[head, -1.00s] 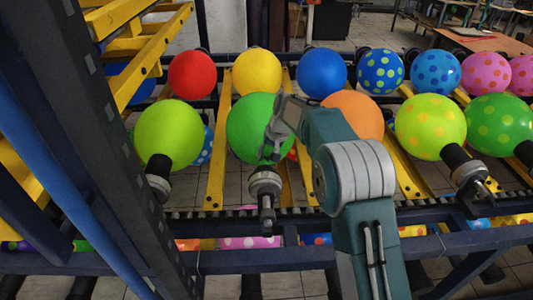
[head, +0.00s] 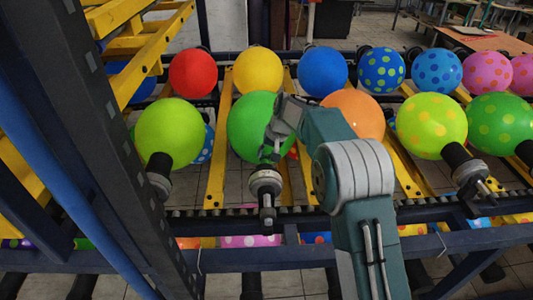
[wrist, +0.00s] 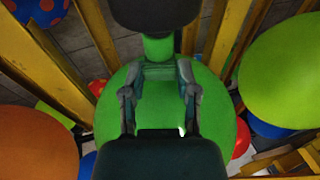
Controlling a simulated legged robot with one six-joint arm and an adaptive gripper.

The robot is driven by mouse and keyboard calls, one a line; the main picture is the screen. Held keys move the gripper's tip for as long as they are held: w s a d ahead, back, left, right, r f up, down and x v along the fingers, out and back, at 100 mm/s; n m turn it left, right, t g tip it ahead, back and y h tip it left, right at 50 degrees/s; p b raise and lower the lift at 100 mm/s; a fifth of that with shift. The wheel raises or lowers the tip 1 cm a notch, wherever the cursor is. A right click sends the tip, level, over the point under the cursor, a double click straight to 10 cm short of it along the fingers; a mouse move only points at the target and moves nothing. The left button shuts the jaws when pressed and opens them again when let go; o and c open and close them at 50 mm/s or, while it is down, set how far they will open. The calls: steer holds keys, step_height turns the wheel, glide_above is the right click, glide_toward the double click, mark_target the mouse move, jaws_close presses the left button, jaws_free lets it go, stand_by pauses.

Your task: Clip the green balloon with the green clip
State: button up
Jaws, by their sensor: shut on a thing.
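The green balloon (head: 247,125) sits in the middle of the front row, neck end toward me at a dark mount (head: 265,182). In the wrist view, the balloon (wrist: 160,118) fills the middle and its green neck (wrist: 158,48) runs up into the dark mount. My gripper (head: 270,153) is at the neck side of the balloon, in front of it. In the wrist view, my gripper (wrist: 161,72) has its fingers on both sides of a green piece near the neck, which looks like the green clip. It blends with the balloon, so whether it is around the neck is unclear.
A lime balloon (head: 168,133) is to the left and an orange balloon (head: 354,112) to the right, behind my arm. Red, yellow and blue balloons line the back row. Yellow bars (head: 217,150) and a dark blue rail (head: 215,262) frame the rack.

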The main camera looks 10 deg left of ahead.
steer(key=shift+f, duration=0.1)
steer(key=o, duration=1)
steer(key=shift+v, duration=4.55)
